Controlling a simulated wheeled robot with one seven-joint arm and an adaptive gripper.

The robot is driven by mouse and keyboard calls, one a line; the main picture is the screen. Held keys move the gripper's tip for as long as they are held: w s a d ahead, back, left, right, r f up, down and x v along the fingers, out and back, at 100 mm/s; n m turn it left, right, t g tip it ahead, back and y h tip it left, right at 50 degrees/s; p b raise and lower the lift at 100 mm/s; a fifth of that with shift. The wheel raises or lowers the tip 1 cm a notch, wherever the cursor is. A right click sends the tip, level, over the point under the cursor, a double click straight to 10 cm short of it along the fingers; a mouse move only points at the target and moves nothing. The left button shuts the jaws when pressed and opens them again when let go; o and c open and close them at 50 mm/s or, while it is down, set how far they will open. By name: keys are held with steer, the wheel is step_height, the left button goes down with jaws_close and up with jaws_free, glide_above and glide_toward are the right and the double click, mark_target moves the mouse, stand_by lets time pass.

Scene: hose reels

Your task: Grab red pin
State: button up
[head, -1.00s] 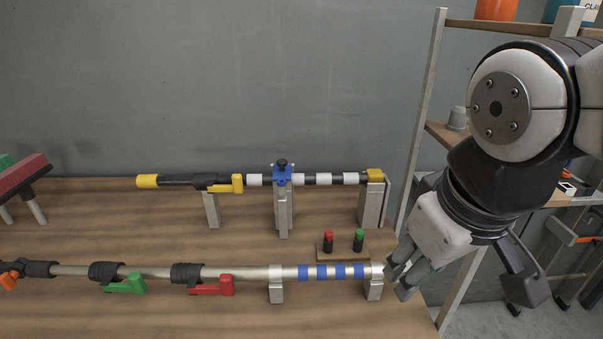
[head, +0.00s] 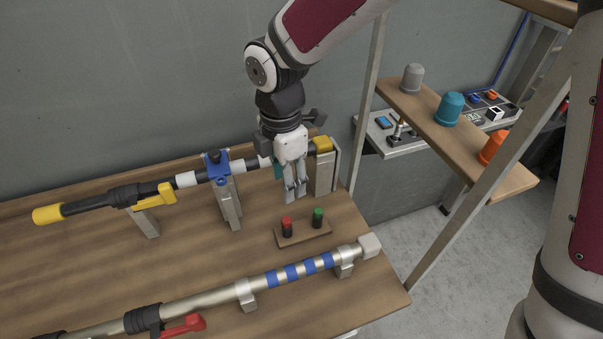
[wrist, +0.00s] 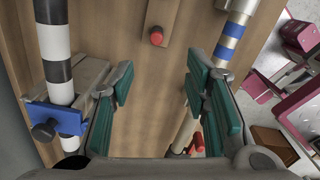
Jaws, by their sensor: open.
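The red pin (head: 287,225) has a red top and a dark lower part. It stands upright on a small wooden block (head: 304,236) on the table. A green-topped pin (head: 318,217) stands to its right on the same block. My gripper (head: 296,194) points down just behind the block, in front of the black-and-white pole, open and empty. In the wrist view the red pin (wrist: 156,36) shows at the top, beyond the gap between the teal-padded fingers (wrist: 158,78). The green pin cannot be made out there.
A black-and-white pole (head: 187,180) with a blue clamp (head: 217,166) runs behind. A metal pole with blue stripes (head: 292,273) runs in front on supports. A shelf (head: 430,122) with caps stands to the right.

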steer(key=p, duration=0.1)
glide_above(287, 219)
steer(key=f, duration=0.9)
steer(key=shift+s+f, duration=0.2)
steer(key=shift+f, duration=0.15)
steer(key=shift+w+f+p, duration=0.15)
steer(key=shift+f+p, duration=0.45)
steer(key=shift+f, duration=1.65)
steer(key=shift+c, duration=0.6)
jaws_close()
